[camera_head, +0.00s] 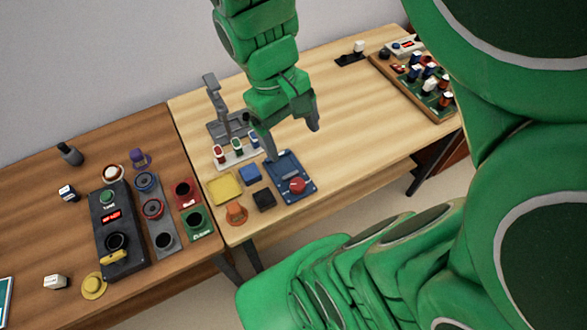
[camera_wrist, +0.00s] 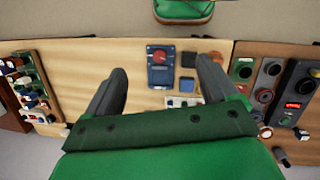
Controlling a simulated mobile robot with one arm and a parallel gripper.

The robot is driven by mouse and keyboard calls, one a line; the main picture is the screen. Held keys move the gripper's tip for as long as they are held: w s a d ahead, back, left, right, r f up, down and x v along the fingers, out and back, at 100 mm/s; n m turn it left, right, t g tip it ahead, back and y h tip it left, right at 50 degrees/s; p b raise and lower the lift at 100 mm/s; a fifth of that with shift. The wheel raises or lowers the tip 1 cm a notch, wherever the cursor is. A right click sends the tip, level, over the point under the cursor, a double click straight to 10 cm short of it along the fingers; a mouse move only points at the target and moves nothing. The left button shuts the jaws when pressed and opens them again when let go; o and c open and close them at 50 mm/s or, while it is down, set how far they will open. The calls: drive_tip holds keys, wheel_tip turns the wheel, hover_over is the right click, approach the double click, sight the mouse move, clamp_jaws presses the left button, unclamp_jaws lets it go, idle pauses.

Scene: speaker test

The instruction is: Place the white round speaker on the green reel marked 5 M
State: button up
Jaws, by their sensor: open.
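My gripper (camera_head: 292,143) is open and empty above the light table, over the blue panel; its two spread fingers also show in the wrist view (camera_wrist: 160,82). I cannot pick out the green reel marked 5 M for certain.
A blue panel with a red knob (camera_head: 297,186) lies below my gripper, beside a yellow square (camera_head: 225,188) and a black block (camera_head: 264,199). A grey stand (camera_head: 228,128) rises behind. A black device (camera_head: 118,240) fills the left table's middle. The light table's centre right is clear.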

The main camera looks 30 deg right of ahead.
drive_tip(key=s+a+f+m+y, duration=0.1)
drive_tip(key=s+a+m, duration=0.1)
drive_tip(key=s, duration=0.5)
drive_tip(key=shift+a+t+y, duration=0.3)
drive_tip(key=shift+a, duration=0.3)
